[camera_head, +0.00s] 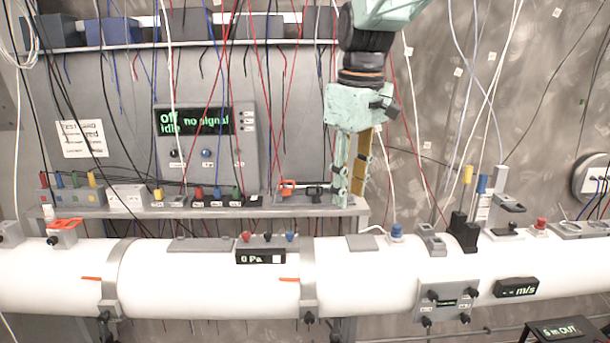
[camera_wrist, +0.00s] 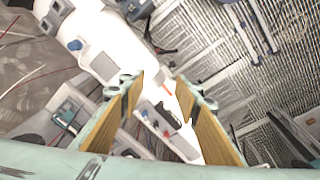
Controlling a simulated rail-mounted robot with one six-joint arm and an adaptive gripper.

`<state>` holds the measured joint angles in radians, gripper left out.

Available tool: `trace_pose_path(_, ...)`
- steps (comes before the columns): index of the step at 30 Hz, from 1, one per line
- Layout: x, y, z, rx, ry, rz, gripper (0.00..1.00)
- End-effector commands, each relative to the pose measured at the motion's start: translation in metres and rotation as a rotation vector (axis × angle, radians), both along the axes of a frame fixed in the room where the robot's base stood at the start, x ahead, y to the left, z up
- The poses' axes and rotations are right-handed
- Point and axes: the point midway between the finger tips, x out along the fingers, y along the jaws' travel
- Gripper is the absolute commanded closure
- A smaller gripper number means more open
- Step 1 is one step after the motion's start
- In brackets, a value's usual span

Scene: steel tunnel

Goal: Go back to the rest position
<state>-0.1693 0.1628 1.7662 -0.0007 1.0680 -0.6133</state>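My gripper (camera_head: 348,192) hangs with its fingers pointing down above the right end of the shelf, behind the white pipe (camera_head: 205,272). In the wrist view my gripper (camera_wrist: 161,84) shows two fingers with tan inner pads, spread apart. Nothing is held between them. The pipe and a small black box (camera_wrist: 168,114) show beyond the gap.
Cables hang around the arm. A display panel (camera_head: 206,140) is on the wall. A pressure box (camera_head: 262,255) sits on the pipe.

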Motion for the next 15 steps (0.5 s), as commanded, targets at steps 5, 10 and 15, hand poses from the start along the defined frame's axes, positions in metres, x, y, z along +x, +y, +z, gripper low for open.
trace_pose_path(5, -0.033, -0.015, 0.002, 0.010, -0.016, -0.061, 0.70)
trace_pose_path(10, -0.063, -0.027, 0.002, 0.020, -0.028, -0.119, 0.70)
trace_pose_path(15, -0.093, -0.038, 0.001, 0.030, -0.043, -0.176, 0.70)
